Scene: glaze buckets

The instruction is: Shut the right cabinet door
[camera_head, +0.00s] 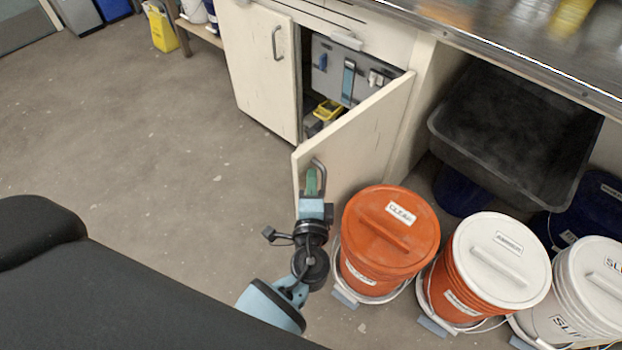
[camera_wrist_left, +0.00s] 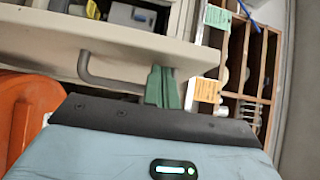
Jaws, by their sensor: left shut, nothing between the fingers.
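The right cabinet door (camera_head: 358,140) is cream and stands swung well open, its free edge toward me. Its grey bar handle (camera_head: 320,172) is on the side facing the buckets; the handle also shows in the left wrist view (camera_wrist_left: 118,84). My left gripper (camera_head: 311,182) is at the door's free edge, right beside the handle. Its green fingers (camera_wrist_left: 162,87) are shut with nothing between them; whether they touch the handle or door, I cannot tell. The cabinet interior (camera_head: 345,72) shows a grey panel with tools and a yellow item. My right gripper is not in view.
The left cabinet door (camera_head: 258,70) is shut. An orange-lidded bucket (camera_head: 390,240) stands close to the right of the open door and my gripper. White-lidded buckets (camera_head: 490,265) stand farther right. A black tub (camera_head: 515,130) is under the counter. Floor (camera_head: 150,130) on the left is clear.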

